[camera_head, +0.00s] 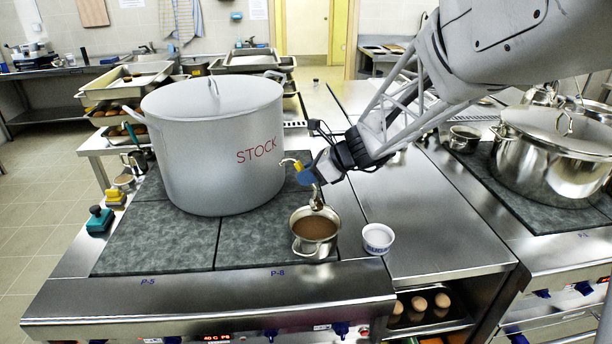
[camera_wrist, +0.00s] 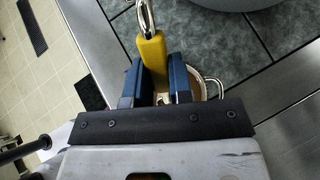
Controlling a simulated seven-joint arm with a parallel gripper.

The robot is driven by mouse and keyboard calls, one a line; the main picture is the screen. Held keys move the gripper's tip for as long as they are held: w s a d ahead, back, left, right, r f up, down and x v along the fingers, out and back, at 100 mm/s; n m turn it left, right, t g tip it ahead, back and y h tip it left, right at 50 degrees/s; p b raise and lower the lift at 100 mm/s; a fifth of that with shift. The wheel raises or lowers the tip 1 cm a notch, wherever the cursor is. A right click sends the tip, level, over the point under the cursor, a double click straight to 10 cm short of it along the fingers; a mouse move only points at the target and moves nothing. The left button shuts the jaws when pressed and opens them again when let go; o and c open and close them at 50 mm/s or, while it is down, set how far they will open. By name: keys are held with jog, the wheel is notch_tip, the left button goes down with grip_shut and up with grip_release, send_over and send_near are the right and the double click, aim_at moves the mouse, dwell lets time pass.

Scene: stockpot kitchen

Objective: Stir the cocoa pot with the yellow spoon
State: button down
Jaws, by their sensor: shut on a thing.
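My gripper (camera_head: 308,174) has blue fingers and is shut on the yellow handle of the spoon (camera_head: 298,166). In the wrist view, the yellow spoon handle (camera_wrist: 153,55) sits between the blue fingers (camera_wrist: 153,82), with a metal loop at its end. In the head view, that metal end points left toward the stockpot. The small steel cocoa pot (camera_head: 315,229) holds brown liquid and stands on the front right hob plate, below my gripper. A shiny metal piece shows between the gripper and the pot's back rim. I cannot tell whether the spoon touches the cocoa.
A large stockpot (camera_head: 215,150) marked STOCK stands close left of my gripper. A white sugar bowl (camera_head: 378,238) stands right of the cocoa pot on the steel counter. Another large lidded pot (camera_head: 550,155) is at the right.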

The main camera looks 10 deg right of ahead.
jog(key=s+f+n+g+h, duration=0.2)
jog(key=s+n+h, duration=0.2)
jog(key=n, duration=0.5)
jog(key=s+a+f+n+g+h, duration=0.1)
jog(key=s+f+n+g+h, duration=0.1)
jog(key=n, duration=0.7)
jog(key=s+f+h, duration=0.1)
jog(key=s+h, duration=0.1)
jog(key=h, duration=0.1)
jog(key=shift+s+a+h, duration=0.2)
jog(key=shift+s+h, duration=0.2)
jog(key=shift+f, duration=0.1)
jog(key=shift+f, duration=0.15)
jog(key=shift+d+f+y, duration=0.2)
jog(key=shift+f+y, duration=0.2)
jog(key=shift+f, duration=0.95)
